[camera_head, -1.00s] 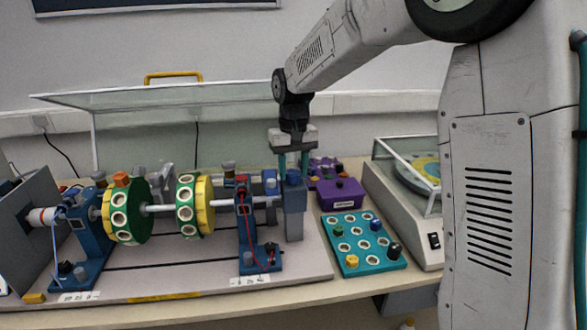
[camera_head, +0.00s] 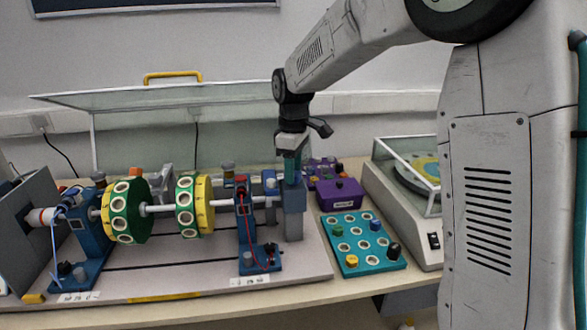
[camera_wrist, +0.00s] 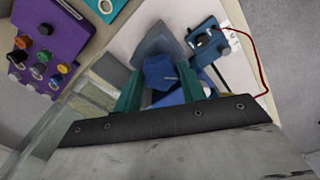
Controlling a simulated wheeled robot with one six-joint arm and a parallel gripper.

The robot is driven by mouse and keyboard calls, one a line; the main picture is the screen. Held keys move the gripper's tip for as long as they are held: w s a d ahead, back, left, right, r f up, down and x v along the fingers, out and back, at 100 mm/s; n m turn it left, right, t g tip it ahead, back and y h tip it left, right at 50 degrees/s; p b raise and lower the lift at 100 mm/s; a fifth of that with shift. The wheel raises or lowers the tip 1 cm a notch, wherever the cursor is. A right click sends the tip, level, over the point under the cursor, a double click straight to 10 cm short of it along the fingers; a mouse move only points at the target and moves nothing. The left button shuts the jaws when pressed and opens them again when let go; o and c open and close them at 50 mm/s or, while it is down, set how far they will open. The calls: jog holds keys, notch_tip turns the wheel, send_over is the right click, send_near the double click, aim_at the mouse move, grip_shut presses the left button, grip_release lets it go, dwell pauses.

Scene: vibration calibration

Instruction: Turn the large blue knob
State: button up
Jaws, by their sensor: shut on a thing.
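The large blue knob (camera_wrist: 159,70) sits on top of a grey-blue post (camera_head: 294,222) at the right end of the shaft rig. In the wrist view it lies between my two teal fingers, with a small pale mark on its top. My gripper (camera_head: 292,177) points straight down over the post and is shut on the knob. In the head view a finger hides most of the knob.
The shaft rig with green-and-yellow discs (camera_head: 127,211) stands left of the post. A purple box (camera_head: 340,194), a teal panel with several small knobs (camera_head: 361,244) and a grey turntable unit (camera_head: 400,205) stand to the right. A raised clear cover (camera_head: 160,97) is behind.

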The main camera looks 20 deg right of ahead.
jog(key=shift+r+n, duration=0.1)
jog(key=shift+n, duration=1.1)
jog(key=o, duration=1)
jog(key=shift+c, duration=0.2)
jog(key=shift+r, duration=3.85)
